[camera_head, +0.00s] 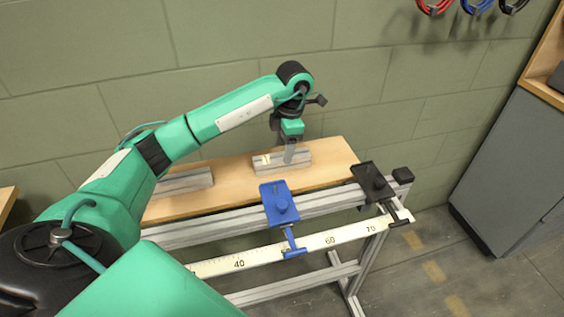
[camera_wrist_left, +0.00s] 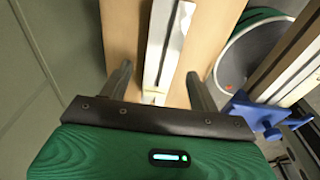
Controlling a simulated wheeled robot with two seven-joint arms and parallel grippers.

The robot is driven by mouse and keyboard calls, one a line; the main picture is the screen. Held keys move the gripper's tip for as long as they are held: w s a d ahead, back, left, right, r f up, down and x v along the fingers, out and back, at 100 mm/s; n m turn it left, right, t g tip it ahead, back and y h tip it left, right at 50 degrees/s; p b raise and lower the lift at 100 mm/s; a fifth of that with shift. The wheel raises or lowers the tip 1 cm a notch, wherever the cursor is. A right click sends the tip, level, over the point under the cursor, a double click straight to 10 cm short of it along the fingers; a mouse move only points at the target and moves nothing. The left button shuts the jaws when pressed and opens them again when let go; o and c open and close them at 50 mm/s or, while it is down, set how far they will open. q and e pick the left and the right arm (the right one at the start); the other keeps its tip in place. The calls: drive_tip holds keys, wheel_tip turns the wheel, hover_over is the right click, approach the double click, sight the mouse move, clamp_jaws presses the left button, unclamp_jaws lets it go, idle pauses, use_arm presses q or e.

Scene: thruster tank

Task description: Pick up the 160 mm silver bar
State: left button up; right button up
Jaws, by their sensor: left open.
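A silver bar (camera_head: 298,160) lies on the wooden shelf board (camera_head: 330,165), with a small pale mark on its side. A second silver bar (camera_head: 190,181) lies further left on the board, its left end hidden behind my arm. I cannot tell from markings which is 160 mm long. My left gripper (camera_head: 288,160) points down at the right-hand bar. In the left wrist view the gripper (camera_wrist_left: 161,80) is open, with one finger on each side of a silver bar (camera_wrist_left: 165,45). A gap shows beside each finger. My right gripper is not in view.
A blue clamp (camera_head: 281,205) and a black clamp (camera_head: 372,183) sit on the rail at the board's front. A white measuring scale (camera_head: 310,246) runs below. A green block wall (camera_head: 250,40) stands behind. The board's right end is bare.

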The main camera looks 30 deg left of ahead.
sight(282, 156)
use_arm(q)
drive_tip(key=f, duration=0.4)
drive_tip(key=shift+s+a+f, duration=0.2)
drive_tip(key=shift+s, duration=0.05)
drive_tip(key=shift+c, duration=0.2)
drive_tip(key=c, duration=1.1)
drive_tip(key=shift+c, duration=0.3)
drive_tip(key=shift+r, duration=0.2)
